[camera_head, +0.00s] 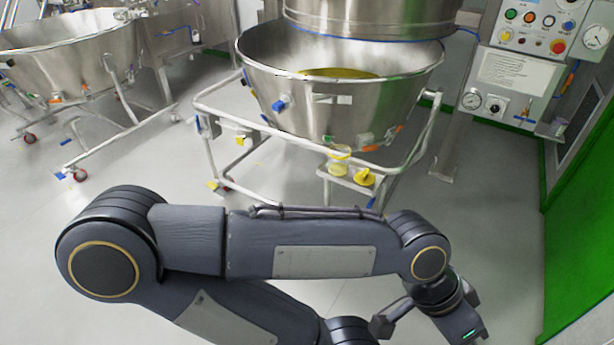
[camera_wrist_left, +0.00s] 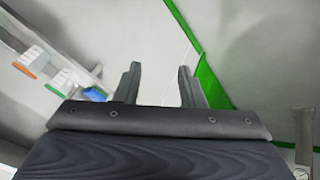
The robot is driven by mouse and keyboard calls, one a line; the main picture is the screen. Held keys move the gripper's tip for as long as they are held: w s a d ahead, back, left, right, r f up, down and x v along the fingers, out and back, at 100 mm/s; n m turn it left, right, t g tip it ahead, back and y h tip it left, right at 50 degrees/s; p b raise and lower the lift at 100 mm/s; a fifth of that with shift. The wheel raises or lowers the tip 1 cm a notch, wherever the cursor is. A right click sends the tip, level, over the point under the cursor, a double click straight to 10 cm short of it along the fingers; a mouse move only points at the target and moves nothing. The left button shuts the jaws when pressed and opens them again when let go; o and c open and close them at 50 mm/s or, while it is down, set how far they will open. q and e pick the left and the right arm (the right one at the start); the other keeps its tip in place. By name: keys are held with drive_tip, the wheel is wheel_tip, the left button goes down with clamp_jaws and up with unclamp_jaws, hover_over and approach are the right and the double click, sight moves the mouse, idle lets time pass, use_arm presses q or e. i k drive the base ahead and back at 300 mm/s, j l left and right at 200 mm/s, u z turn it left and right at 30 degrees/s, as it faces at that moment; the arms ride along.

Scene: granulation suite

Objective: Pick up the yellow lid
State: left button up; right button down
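The yellow lid (camera_head: 364,177) lies on a small shelf on the front of the wheeled bowl frame in the head view. A clear jar with a yellow rim (camera_head: 339,161) stands just left of it. My left gripper (camera_wrist_left: 160,68) is open and empty in the wrist view, with its two fingers apart. In the head view my left arm crosses the foreground, and its wrist end is at the lower right, below and to the right of the lid and well apart from it. The lid cannot be made out in the wrist view. My right gripper is not in view.
A large steel bowl (camera_head: 290,98) with yellow contents sits in the tubular frame (camera_head: 222,109) above the shelf. A control panel (camera_head: 525,30) and green wall (camera_head: 585,220) are at the right. Another bowl trolley (camera_head: 85,60) stands at the left. Grey floor (camera_head: 490,220) is clear at the right.

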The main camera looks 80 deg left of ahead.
sight(363, 178)
drive_tip(key=u, duration=2.3)
drive_tip(key=i+j+z, duration=0.1)
drive_tip(key=z, duration=0.45)
drive_tip(key=i+j+z, duration=0.15)
drive_tip(key=j, duration=0.2)
drive_tip(key=i+j+z, duration=0.15)
drive_tip(key=j, duration=0.2)
drive_tip(key=i+j+z, duration=0.1)
drive_tip(key=j, duration=0.3)
drive_tip(key=i+j+z, duration=0.15)
drive_tip(key=j, duration=0.25)
drive_tip(key=i+j+z, duration=0.15)
drive_tip(key=j, duration=0.25)
drive_tip(key=i+j+z, duration=0.15)
drive_tip(key=j, duration=0.3)
drive_tip(key=i+j, duration=0.1)
drive_tip(key=j, duration=0.3)
drive_tip(key=i+j, duration=0.1)
drive_tip(key=j, duration=0.35)
drive_tip(key=i+j, duration=0.1)
drive_tip(key=j, duration=0.3)
drive_tip(key=i+j, duration=0.1)
drive_tip(key=j, duration=0.3)
